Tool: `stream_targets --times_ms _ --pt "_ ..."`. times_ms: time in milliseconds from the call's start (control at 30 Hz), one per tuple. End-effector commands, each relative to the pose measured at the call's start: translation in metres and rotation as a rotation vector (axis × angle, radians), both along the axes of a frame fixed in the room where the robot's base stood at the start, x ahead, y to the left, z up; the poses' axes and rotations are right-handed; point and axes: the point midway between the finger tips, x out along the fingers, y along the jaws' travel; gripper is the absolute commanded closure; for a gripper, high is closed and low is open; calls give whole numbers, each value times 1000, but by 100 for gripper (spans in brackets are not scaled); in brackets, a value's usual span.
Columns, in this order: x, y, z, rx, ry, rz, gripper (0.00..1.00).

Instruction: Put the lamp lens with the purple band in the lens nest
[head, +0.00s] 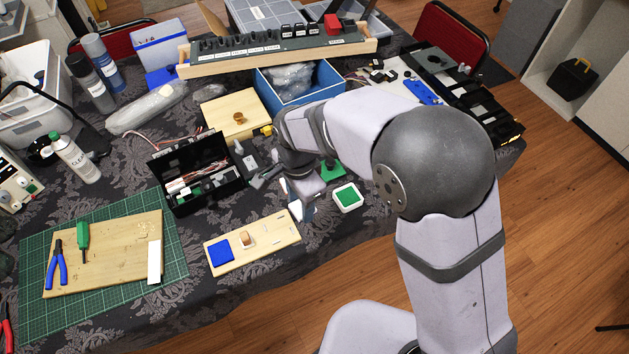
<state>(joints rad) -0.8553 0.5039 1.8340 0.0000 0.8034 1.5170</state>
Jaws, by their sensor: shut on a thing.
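My gripper (301,211) points down over the back right part of a light wooden board (222,241). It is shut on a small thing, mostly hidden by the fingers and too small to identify. A blue square block (220,251) sits at the left end of the board. A small white and orange-brown piece (247,239) is beside it, left of my gripper. I cannot make out a purple band on anything, and I cannot tell which part is the lens nest.
An open black toolbox (197,172) stands behind left, and a blue bin (330,77) at the back. A green cutting mat (182,262) with a board and tools lies left. The table's front edge is close.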

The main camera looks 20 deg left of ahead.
Motion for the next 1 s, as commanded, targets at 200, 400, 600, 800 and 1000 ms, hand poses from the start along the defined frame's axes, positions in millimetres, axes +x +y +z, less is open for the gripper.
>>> stream_targets --times_ms 200,400,600,800,1000 --pt "-48 15 0 -7 5 198 84" --pt "-42 28 -27 0 0 553 84" --pt "-32 44 -28 1 -1 902 84" --pt "-25 54 -28 0 0 1194 84" --pt "-22 57 -28 1 -1 1374 84"
